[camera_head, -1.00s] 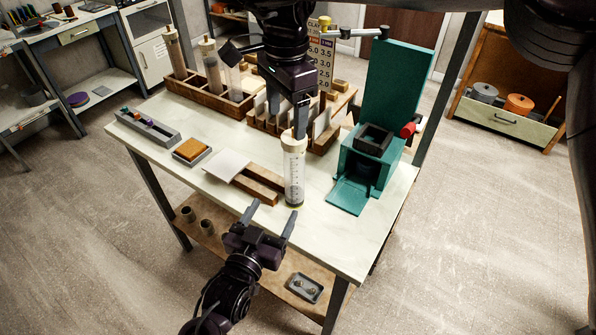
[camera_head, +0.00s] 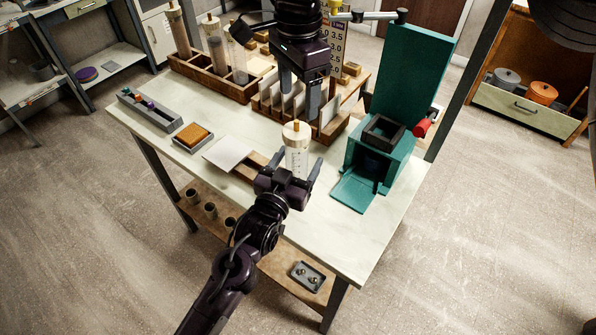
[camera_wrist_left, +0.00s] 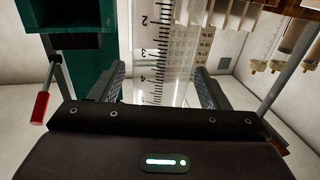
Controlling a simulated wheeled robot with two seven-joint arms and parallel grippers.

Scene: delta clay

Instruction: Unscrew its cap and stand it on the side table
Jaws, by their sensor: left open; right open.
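A clear graduated cylinder (camera_head: 297,160) stands upright on the white worktable (camera_head: 345,240). Its cream cap (camera_head: 296,134) with an orange knob sits on top. My left gripper (camera_head: 293,172) is open with its fingers on either side of the cylinder's body, which hides the lower part in the head view. The cylinder's scale (camera_wrist_left: 155,60) shows between the open fingers (camera_wrist_left: 165,78) in the left wrist view; whether they touch it I cannot tell. My right gripper (camera_head: 299,98) is open and empty just above and behind the cap. Which surface is the side table is unclear.
A teal press (camera_head: 375,160) stands right of the cylinder. Wooden racks (camera_head: 215,80) with tubes and cards are behind. A white tile (camera_head: 227,153), an orange sponge-like block (camera_head: 193,135) and a grey tray (camera_head: 148,112) lie left. The table's front right is clear.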

